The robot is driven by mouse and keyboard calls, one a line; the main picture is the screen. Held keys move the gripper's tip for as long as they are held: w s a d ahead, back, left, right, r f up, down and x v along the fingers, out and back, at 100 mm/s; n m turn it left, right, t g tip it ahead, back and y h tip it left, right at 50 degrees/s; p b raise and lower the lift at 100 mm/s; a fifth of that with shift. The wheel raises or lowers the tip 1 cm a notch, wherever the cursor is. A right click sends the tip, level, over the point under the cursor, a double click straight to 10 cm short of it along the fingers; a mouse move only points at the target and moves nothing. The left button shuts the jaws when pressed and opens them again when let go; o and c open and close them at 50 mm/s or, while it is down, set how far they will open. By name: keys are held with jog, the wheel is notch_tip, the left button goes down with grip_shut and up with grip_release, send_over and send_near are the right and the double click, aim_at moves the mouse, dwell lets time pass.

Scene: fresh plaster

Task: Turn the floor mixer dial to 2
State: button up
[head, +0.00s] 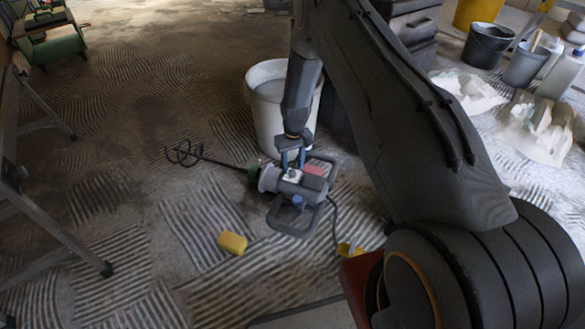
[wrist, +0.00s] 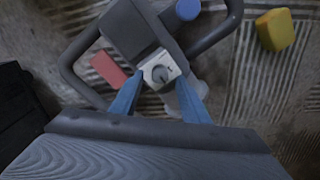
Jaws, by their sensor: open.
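The floor mixer (head: 296,187) lies on the floor, its dark spiral paddle (head: 184,152) pointing left in the head view. Its dial (wrist: 160,75) is a small dark knob on a pale square plate, seen in the wrist view. The numbers around the dial are too small to read. My gripper (head: 292,160) has blue fingers and is over the mixer body. In the wrist view my gripper (wrist: 160,98) is open, with one finger on each side of the plate's lower edge and nothing held between them. I cannot tell if the fingers touch the mixer.
A pale bucket (head: 268,115) stands right behind the mixer. A yellow sponge-like block (head: 232,243) lies on the floor in front of it. The mixer's dark cable (head: 335,222) runs toward my base. Ridged floor to the left is mostly clear.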

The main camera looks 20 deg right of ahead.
aim_at(293, 171)
notch_tip(293, 171, up, 5)
jog(key=shift+p, duration=0.55)
jog(key=s+a+r+n, duration=0.1)
jog(key=s+a+r, duration=0.7)
jog(key=a+r, duration=0.3)
jog(key=s+a+r+n, duration=0.2)
jog(key=s+a+r, duration=0.55)
jog(key=r, duration=0.65)
jog(key=s+a+r+n, duration=0.1)
jog(key=s+r, duration=0.4)
jog(key=s, duration=0.8)
jog(key=s+a+r+n, duration=0.15)
jog(key=s+r, duration=0.35)
jog(key=s, duration=0.8)
jog(key=d+r+m+p, duration=0.3)
jog(key=d+r+p, duration=0.7)
jog(key=r+p, duration=0.3)
jog(key=d+r+m+p, duration=0.4)
jog(key=d+r+p, duration=0.6)
jog(key=r+p, duration=0.4)
jog(key=p, duration=0.3)
jog(key=shift+d, duration=0.3)
jog(key=shift+w, duration=0.1)
